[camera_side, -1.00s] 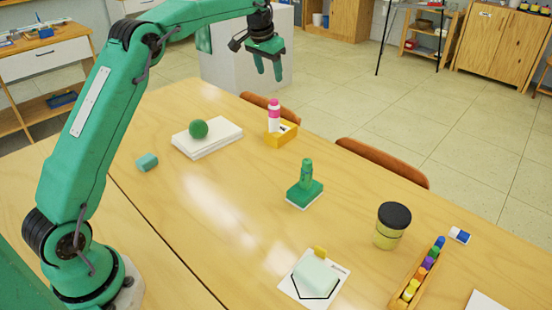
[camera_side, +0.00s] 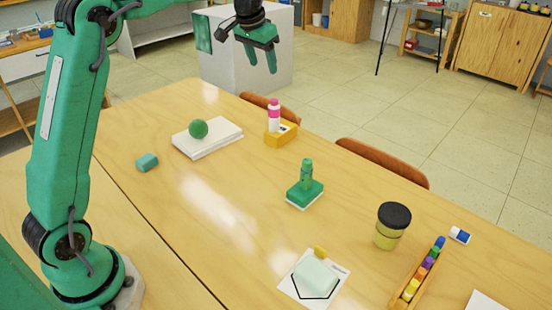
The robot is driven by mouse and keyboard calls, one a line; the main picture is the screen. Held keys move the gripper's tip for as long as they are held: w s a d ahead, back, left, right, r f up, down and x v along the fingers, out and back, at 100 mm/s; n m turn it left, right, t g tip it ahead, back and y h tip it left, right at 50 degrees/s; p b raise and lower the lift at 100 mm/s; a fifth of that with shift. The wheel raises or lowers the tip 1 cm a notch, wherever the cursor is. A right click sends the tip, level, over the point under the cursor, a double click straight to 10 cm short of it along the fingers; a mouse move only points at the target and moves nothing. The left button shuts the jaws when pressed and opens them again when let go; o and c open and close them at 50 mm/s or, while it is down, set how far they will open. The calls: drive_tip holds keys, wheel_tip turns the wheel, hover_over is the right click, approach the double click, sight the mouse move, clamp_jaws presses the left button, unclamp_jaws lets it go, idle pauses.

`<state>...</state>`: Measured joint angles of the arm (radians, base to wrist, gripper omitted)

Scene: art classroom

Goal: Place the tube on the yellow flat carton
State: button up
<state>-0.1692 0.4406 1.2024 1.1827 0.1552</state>
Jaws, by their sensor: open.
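A white tube with a pink band and pink cap (camera_side: 274,114) stands upright on the yellow flat carton (camera_side: 285,138), near the carton's left end, at the table's far edge. My gripper (camera_side: 262,62) is open and empty. It hangs in the air above and apart from the tube, with its fingers pointing down.
A green ball (camera_side: 198,129) rests on a white pad (camera_side: 215,144) left of the carton. A teal block (camera_side: 147,162), a green stamp-like object (camera_side: 305,188), a black-lidded jar (camera_side: 392,226) and a tray of colored pieces (camera_side: 417,275) lie around. The table's middle left is clear.

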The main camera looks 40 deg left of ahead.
drive_tip(key=s+d+r+t, duration=0.1)
drive_tip(key=s+d, duration=0.3)
drive_tip(key=s, duration=0.9)
drive_tip(key=s+d+t, duration=0.1)
drive_tip(key=s+d, duration=0.3)
drive_tip(key=s, duration=0.8)
drive_tip(key=s+d+f, duration=0.1)
drive_tip(key=s+f, duration=0.5)
drive_tip(key=s, duration=0.3)
drive_tip(key=shift+s+d+h, duration=0.15)
drive_tip(key=shift+d+h, duration=0.15)
drive_tip(key=shift+d, duration=0.05)
